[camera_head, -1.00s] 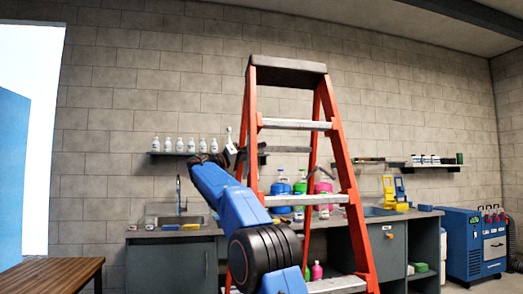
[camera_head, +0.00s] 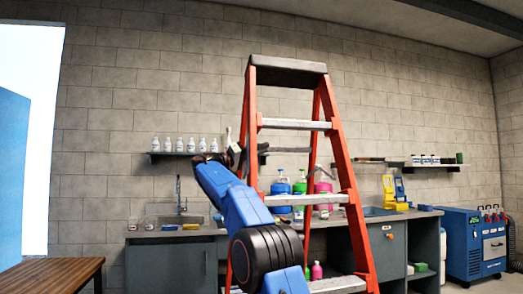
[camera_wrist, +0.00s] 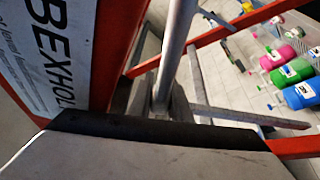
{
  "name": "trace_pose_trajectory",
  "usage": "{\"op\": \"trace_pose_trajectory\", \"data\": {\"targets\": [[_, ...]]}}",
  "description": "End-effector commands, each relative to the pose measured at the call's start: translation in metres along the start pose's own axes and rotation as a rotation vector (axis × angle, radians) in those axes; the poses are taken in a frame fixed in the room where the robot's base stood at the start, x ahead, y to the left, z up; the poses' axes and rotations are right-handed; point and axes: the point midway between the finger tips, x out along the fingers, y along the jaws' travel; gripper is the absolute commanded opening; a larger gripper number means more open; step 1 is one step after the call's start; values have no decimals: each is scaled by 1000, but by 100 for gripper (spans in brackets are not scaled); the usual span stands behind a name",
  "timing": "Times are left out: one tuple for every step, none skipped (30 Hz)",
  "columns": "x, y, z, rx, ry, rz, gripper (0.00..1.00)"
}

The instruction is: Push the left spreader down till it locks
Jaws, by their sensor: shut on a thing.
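The stepladder has orange-red rails (camera_head: 345,170), light metal steps and a dark top cap (camera_head: 288,71). In the wrist view, a grey bar that looks like the left spreader (camera_wrist: 176,55) runs down behind a large grey block with a black edge. The labelled orange rail (camera_wrist: 105,65) is at the left.
Behind the ladder is a counter (camera_head: 175,233) with a sink and tap. Coloured bottles (camera_head: 280,187) show between the rails. A wall shelf (camera_head: 172,153) holds several white bottles. A blue machine (camera_head: 473,247) stands right, a wooden table (camera_head: 50,273) front left.

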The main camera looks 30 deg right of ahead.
Motion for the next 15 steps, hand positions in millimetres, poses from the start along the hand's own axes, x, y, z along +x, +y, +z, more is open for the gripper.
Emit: {"op": "trace_pose_trajectory", "data": {"targets": [[0, -3, 0, -14, 0, -6, 0], [0, -5, 0, -25, 0, -11, 0], [0, -8, 0, -41, -1, -18, 0], [0, -10, 0, -57, -1, -24, 0], [0, -13, 1, -72, -1, -30, 0], [0, -17, 1, -97, -1, -40, 0], [0, -20, 1, -116, -1, -49, 0], [-1, -24, 2, -137, 0, -58, 0], [-1, -29, 2, -167, 0, -70, 0], [-1, -33, 3, -192, 0, -80, 0], [-2, -37, 4, -216, -1, -90, 0], [-2, -42, 6, -250, -1, -104, 0], [-3, -47, 7, -276, 0, -115, 0], [-3, -51, 8, -303, 0, -126, 0], [-4, -57, 10, -338, 0, -141, 0]]}}
